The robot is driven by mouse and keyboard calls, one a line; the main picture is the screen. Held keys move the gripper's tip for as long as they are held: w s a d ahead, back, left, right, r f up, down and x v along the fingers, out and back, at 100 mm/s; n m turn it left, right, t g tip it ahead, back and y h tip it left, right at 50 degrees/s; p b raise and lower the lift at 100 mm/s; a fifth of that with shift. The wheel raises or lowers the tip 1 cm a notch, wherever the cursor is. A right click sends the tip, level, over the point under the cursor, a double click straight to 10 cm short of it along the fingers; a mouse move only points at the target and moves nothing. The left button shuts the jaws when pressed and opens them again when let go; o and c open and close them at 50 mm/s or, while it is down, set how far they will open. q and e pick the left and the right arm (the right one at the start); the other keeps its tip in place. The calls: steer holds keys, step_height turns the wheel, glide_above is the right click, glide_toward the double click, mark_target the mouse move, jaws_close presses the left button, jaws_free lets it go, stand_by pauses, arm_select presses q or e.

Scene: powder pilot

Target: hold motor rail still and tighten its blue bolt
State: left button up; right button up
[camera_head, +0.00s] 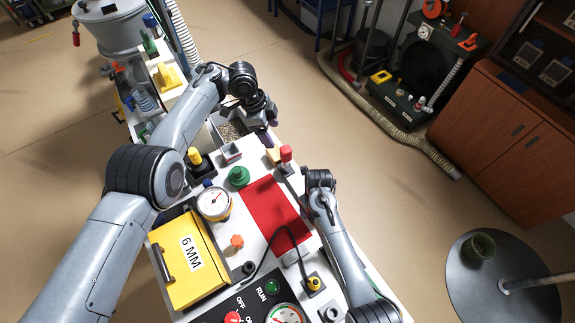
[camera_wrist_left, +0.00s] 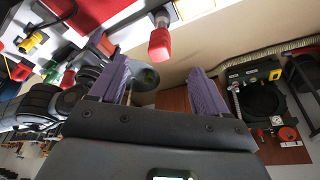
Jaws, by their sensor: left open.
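My left gripper (camera_head: 264,138) is over the far end of the white worktop, near a red-topped post (camera_head: 286,154). In the left wrist view its two purple-grey fingers (camera_wrist_left: 160,78) are spread with nothing between them. The red knob of a post (camera_wrist_left: 160,42) shows beyond the fingertips, apart from them. I cannot make out the motor rail or its blue bolt for certain in either view. A small blue cap (camera_head: 207,184) sits by a round gauge (camera_head: 214,203).
A yellow box (camera_head: 190,250) marked 6 MM, a green knob (camera_head: 238,176) and a black control panel (camera_head: 250,303) crowd the worktop. A red mat (camera_head: 275,212) is bare. A round dark table (camera_head: 475,295) with a green cup (camera_head: 482,245) stands at right.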

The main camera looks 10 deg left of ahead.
mark_target(283, 152)
arm_select(q)
steer(key=shift+c, duration=1.3)
steer(key=shift+w+f, duration=0.15)
steer(key=shift+f, duration=0.05)
steer(key=shift+c, duration=0.2)
steer(key=shift+s+d+f+n+t+y, duration=0.15)
steer(key=shift+d+f+n+t+y, duration=0.35)
steer(key=shift+f+n, duration=1.55)
steer(key=shift+s+d+f+n+t+y, duration=0.2)
steer(key=shift+d+f+n+t, duration=0.55)
steer(key=shift+f+n, duration=1.35)
steer(key=shift+s+d+f+n+t+y, duration=0.1)
steer(key=shift+d+f+n+t+y, duration=0.3)
steer(key=shift+d+f+n, duration=1.55)
steer(key=shift+a+r+n, duration=0.65)
steer(key=shift+a+n, duration=0.15)
steer(key=shift+a, duration=0.2)
steer(key=shift+c, duration=0.3)
steer(key=c, duration=0.9)
